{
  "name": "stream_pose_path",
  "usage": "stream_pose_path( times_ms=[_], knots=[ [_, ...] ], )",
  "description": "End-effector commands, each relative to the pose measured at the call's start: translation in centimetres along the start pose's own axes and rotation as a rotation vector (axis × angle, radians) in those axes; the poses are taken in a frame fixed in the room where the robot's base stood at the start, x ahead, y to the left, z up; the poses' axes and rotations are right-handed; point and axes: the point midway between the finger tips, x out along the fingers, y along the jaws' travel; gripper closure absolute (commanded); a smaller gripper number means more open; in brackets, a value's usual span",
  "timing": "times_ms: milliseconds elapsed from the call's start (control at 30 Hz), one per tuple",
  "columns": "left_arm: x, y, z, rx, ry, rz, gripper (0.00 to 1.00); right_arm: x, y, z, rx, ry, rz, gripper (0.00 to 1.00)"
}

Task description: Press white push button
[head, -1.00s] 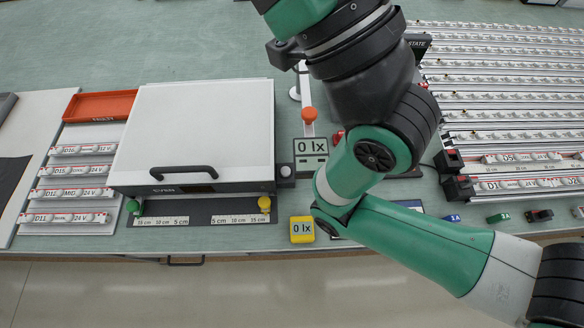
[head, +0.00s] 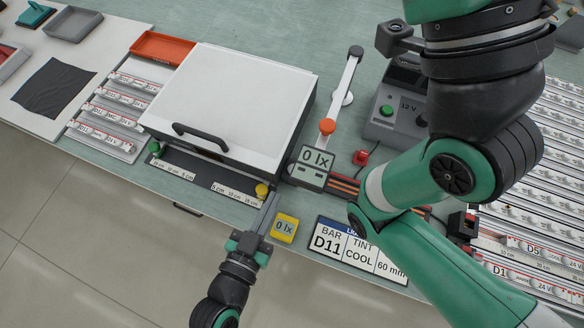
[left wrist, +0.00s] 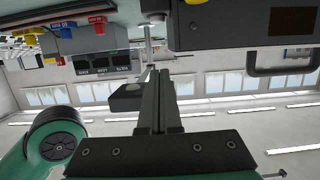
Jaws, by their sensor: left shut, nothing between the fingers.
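My left gripper (head: 271,200) is shut and empty in the head view. Its fingers point up toward the front right corner of the white-topped box (head: 240,90), near the yellow knob (head: 262,190). In the head view I cannot make out a white button clearly. A gap seems to separate the fingers from it.
A grey lux display (head: 311,165) stands right of the box corner. A yellow meter (head: 285,228) is close right of my left gripper. The box's black handle (head: 200,137) juts forward. A power unit with a green button (head: 387,111) stands behind my right arm.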

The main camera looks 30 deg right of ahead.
Motion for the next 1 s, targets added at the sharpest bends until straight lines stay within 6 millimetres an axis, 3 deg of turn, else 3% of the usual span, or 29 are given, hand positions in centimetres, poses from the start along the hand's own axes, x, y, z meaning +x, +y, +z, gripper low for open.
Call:
stream_pose_path(
  times_ms=[267, 733, 833, 1000],
  knots=[
    [1.0, -0.1, 0.2, 0.003, 0.001, -0.001, 1.00, -0.6, 0.0, 0.5, 0.000, 0.000, 0.000, 1.00],
    [10.4, -0.1, 0.2, 0.001, 0.001, -0.001, 1.00, -4.0, 0.0, 3.7, 0.000, 0.000, 0.000, 1.00],
    [10.7, -0.1, 2.4, -0.001, -0.003, -0.003, 1.00, -4.7, 0.0, 4.4, 0.000, 0.000, 0.000, 1.00],
    [10.9, -0.1, 3.7, 0.000, 0.000, -0.004, 1.00, -5.2, 0.0, 4.8, 0.000, 0.000, 0.000, 1.00]
  ],
)
